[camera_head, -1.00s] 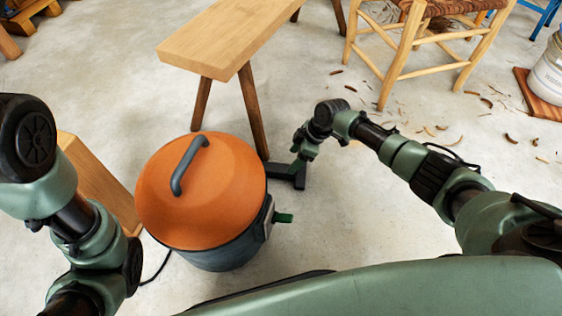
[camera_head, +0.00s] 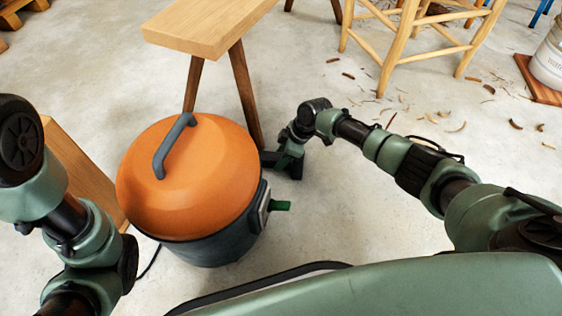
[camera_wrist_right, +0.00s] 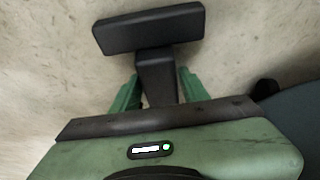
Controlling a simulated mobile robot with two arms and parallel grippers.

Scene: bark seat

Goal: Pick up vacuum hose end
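The vacuum (camera_head: 195,185) has an orange dome lid, a grey handle and a dark body, and stands on the floor at the left centre. The black vacuum hose end (camera_head: 296,170) is a flat nozzle to its right, partly hidden by my right gripper (camera_head: 286,152). In the right wrist view the hose end (camera_wrist_right: 150,28) shows a wide black bar with a narrower neck. The green fingers of the right gripper (camera_wrist_right: 158,85) press close on both sides of that neck, with no clear gap. My left arm shows at the left; its gripper is out of view.
A wooden bench (camera_head: 205,28) has its legs (camera_head: 245,95) right behind the vacuum and hose end. A wooden chair (camera_head: 425,45) and a white bucket (camera_head: 550,60) stand farther back. A wooden block (camera_head: 85,170) is at left. Floor on the right is mostly clear, with wood shavings.

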